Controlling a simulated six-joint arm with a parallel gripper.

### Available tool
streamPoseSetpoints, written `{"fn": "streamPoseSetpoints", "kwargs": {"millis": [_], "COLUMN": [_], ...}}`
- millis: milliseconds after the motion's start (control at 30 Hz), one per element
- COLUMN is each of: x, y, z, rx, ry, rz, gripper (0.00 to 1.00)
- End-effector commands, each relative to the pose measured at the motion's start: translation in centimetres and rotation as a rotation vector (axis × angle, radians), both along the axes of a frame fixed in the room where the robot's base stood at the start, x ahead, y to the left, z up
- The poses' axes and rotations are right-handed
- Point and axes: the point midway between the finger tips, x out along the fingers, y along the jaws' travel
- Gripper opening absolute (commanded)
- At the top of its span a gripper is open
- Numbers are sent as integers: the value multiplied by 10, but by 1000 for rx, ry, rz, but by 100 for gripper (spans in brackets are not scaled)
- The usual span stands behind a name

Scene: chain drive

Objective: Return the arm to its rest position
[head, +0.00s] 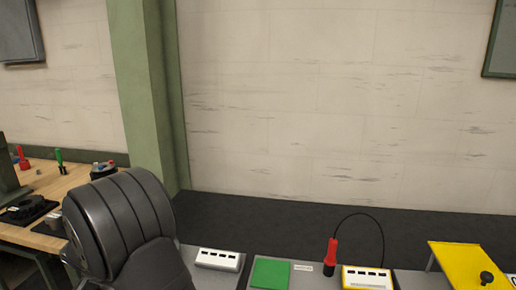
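My gripper is not in view, so I cannot see its pose or whether it holds anything. The chain drive does not show in the head view either. No mark or stand for a rest position shows.
Along the bottom edge, a grey bench holds a white slotted box (218,260), green pad (270,273), red-handled tool (331,257) with a black cable, yellow-and-white slotted box (367,277) and yellow panel (462,258) with a black knob. A wooden table (75,180) with small tools stands left.

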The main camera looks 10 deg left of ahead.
Motion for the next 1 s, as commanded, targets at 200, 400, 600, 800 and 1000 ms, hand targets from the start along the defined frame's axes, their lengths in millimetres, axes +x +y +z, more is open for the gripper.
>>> {"fn": "streamPoseSetpoints", "kwargs": {"millis": [200, 400, 600, 800, 1000], "x": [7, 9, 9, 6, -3], "y": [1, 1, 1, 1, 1], "z": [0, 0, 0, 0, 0], "rx": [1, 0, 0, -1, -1], "ry": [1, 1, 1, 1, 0], "rz": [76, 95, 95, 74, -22], "gripper": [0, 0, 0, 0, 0]}}
